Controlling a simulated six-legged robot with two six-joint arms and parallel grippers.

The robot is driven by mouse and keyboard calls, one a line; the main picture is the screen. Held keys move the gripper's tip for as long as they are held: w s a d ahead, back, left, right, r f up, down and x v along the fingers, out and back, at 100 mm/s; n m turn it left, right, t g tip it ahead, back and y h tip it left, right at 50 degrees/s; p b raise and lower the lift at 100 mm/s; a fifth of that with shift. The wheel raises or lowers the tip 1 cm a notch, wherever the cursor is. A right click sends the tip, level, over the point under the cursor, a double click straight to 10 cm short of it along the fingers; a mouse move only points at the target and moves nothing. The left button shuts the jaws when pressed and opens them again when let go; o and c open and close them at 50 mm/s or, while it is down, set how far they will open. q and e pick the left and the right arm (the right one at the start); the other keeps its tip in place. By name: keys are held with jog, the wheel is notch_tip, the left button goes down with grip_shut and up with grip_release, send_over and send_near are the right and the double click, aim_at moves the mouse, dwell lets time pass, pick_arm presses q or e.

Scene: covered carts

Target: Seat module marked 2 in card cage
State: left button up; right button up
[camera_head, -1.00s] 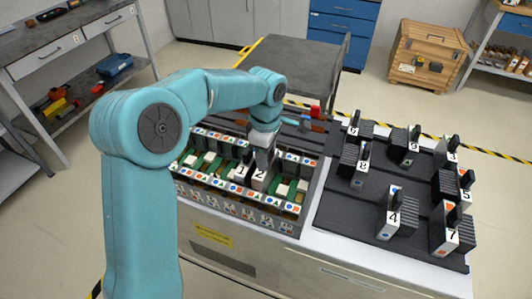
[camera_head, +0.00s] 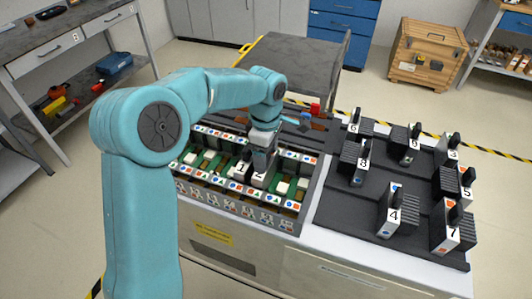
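The module marked 2 (camera_head: 259,180) stands upright in a slot of the card cage (camera_head: 312,205), right beside the module marked 1 (camera_head: 241,170). My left gripper (camera_head: 262,158) comes down from above onto the top of module 2 and appears shut on it; its fingertips are partly hidden. Whether the module is fully down in its slot cannot be told from here. The cage has green boards inside and rows of coloured symbol labels along its front and back rails. My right gripper is not in view.
A dark tray (camera_head: 335,220) right of the cage holds several other numbered modules, including module 4 (camera_head: 394,215) and module 8 (camera_head: 362,165). Red and blue items (camera_head: 315,109) lie behind the cage. A dark-topped cart (camera_head: 290,62) stands beyond.

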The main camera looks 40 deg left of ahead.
pick_arm(q)
notch_tip(320, 180, up, 16)
jog(key=p, duration=0.2)
jog(key=shift+r, duration=0.15)
jog(key=shift+s, duration=0.1)
dwell(0.6)
